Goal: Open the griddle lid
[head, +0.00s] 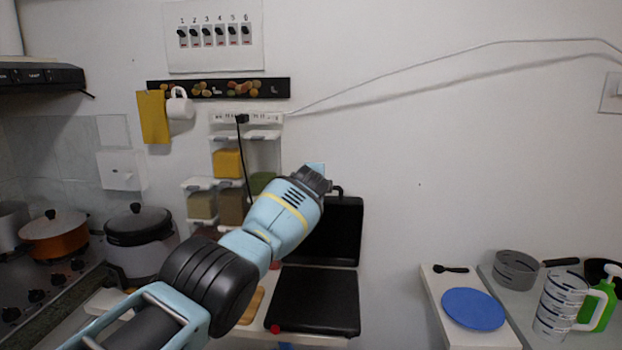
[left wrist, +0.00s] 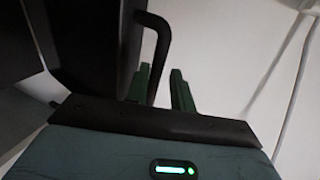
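The black griddle stands on a white counter, its flat base (head: 315,300) lying level. Its black lid (head: 343,230) is raised and stands upright near the wall, partly hidden by my left arm. The lid's handle (head: 341,189) sticks out near the top; in the left wrist view it is a bent dark bar (left wrist: 160,50) beside the dark lid panel (left wrist: 90,50). My left gripper (left wrist: 162,88) is at the handle, its green fingers apart, with the bar between them and a gap to the right finger. In the head view its fingers are hidden. My right gripper is not in view.
Spice dispensers (head: 228,163) hang on the wall behind my arm. A rice cooker (head: 140,240) and an orange pot (head: 55,235) are at left. A blue plate (head: 472,309) lies on the right counter. The gap between the counters is clear.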

